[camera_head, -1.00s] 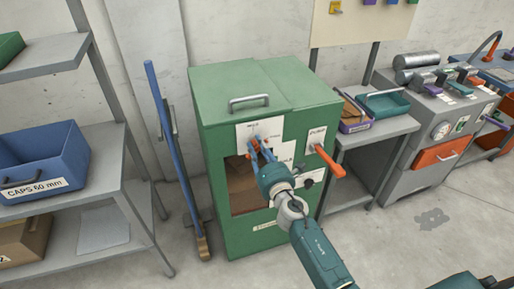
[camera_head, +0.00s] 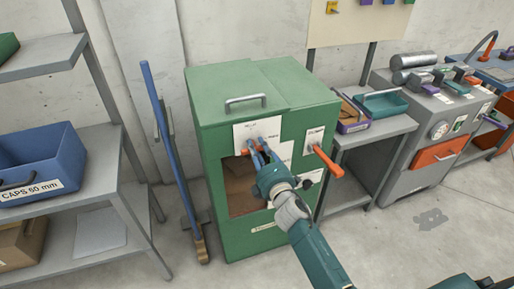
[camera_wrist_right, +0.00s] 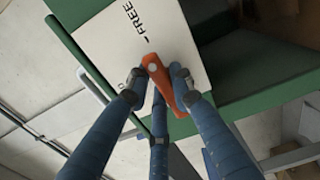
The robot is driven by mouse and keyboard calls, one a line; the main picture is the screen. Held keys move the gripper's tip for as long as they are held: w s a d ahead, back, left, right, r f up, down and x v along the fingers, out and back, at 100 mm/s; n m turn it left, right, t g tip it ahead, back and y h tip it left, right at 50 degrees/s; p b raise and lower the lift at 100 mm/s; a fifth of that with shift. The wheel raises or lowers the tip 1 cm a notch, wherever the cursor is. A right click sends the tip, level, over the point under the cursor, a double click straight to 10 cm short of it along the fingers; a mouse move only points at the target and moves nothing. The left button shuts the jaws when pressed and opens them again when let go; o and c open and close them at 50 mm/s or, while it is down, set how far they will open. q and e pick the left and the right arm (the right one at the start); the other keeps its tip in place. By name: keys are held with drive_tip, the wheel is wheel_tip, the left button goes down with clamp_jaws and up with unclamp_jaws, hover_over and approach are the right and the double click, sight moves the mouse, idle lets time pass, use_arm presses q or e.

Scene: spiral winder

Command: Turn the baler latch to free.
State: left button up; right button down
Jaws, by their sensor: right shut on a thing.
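The green baler (camera_head: 265,100) stands against the wall. Its orange latch (camera_wrist_right: 161,88) sits on a white plate (camera_head: 243,131) on the upper front, with a FREE mark (camera_wrist_right: 135,20) that shows in the wrist view. My right gripper (camera_head: 260,150) is at this plate, and in the wrist view its blue fingers (camera_wrist_right: 158,88) are shut on the latch. The latch's upper end points roughly toward the FREE mark. A second label on the plate is mostly hidden by a finger. My left gripper is not in view.
A second orange handle (camera_head: 328,161) sits at the baler's right front edge, close to my arm. A blue-handled broom (camera_head: 168,150) leans at the left. A grey side table (camera_head: 375,132) stands close on the right.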

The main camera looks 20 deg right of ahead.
drive_tip(key=shift+f, duration=0.1)
idle(0.4)
drive_tip(key=c, duration=1.5)
unclamp_jaws()
drive_tip(key=s, duration=1.2)
drive_tip(key=shift+d, duration=0.2)
drive_tip(key=s+f+m+g, duration=0.3)
drive_tip(key=s+f, duration=0.1)
drive_tip(key=f, duration=0.7)
drive_tip(key=s+f+m+g, duration=0.2)
drive_tip(key=s+f, duration=0.2)
drive_tip(key=f, duration=0.7)
drive_tip(key=s+f+m+g, duration=0.3)
drive_tip(key=s+f, duration=0.2)
drive_tip(key=f, duration=0.7)
drive_tip(key=s+f+m+g, duration=0.2)
drive_tip(key=s+f, duration=0.5)
drive_tip(key=s, duration=0.5)
drive_tip(key=s+d+f+m+g, duration=0.1)
drive_tip(key=s+f+m+g, duration=0.2)
drive_tip(key=s+f, duration=0.4)
drive_tip(key=s+d+f+m+g, duration=0.1)
drive_tip(key=s+f+m+g, duration=0.2)
drive_tip(key=s, duration=1.4)
wheel_tip(320, 180, down, 4)
drive_tip(key=shift+d+r+g+h, duration=0.15)
drive_tip(key=shift+g+h, duration=0.15)
drive_tip(key=shift+g, duration=0.2)
